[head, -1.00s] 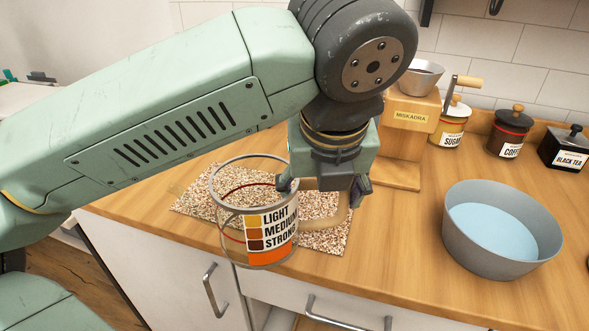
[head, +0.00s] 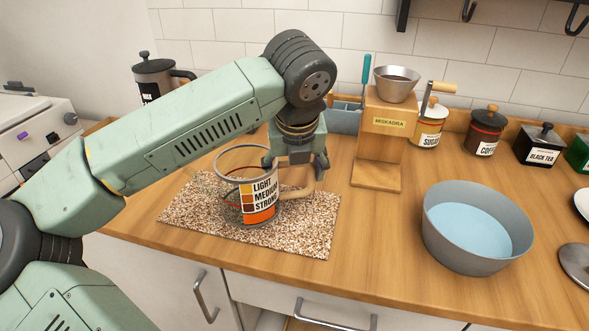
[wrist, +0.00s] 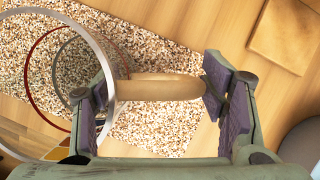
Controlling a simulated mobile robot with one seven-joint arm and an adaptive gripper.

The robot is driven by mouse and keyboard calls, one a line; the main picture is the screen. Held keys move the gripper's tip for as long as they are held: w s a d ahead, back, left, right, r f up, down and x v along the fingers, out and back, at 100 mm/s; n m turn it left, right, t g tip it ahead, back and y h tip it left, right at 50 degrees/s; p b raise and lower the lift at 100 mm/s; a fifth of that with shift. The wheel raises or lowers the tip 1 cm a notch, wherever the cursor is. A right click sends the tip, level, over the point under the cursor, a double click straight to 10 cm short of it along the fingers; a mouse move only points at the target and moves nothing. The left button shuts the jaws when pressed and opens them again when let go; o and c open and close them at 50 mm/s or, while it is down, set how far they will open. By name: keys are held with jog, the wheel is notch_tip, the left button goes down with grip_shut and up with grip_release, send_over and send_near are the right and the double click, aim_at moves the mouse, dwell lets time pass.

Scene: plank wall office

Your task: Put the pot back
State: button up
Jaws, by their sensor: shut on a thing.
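The pot (head: 232,207) is a clear glass vessel with a metal rim and a coloured LIGHT, MEDIUM, STRONG label. It is upright, over the speckled mat (head: 302,238); I cannot tell whether its base touches the mat. My gripper (head: 297,168) points down at the pot's right side and is shut on its pale wooden handle (head: 300,191). In the wrist view the handle (wrist: 160,90) runs from finger to finger, and the pot's round rim (wrist: 97,52) shows at the left.
A wooden coffee grinder (head: 385,135) stands right of the mat, with labelled canisters (head: 485,131) beyond. A grey bowl of water (head: 477,230) is at the right. A French press (head: 155,78) stands at the back left. Counter between mat and bowl is clear.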

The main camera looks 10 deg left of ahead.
jog(key=shift+f, duration=0.25)
jog(key=o, duration=1.9)
jog(key=shift+o, duration=0.2)
jog(key=shift+r, duration=0.15)
jog(key=shift+r, duration=0.25)
jog(key=b+v, duration=0.1)
jog(key=v, duration=1)
jog(key=shift+s+r+b, duration=0.25)
jog(key=shift+r+b, duration=0.05)
jog(key=shift+b, duration=0.1)
jog(key=shift+d, duration=0.1)
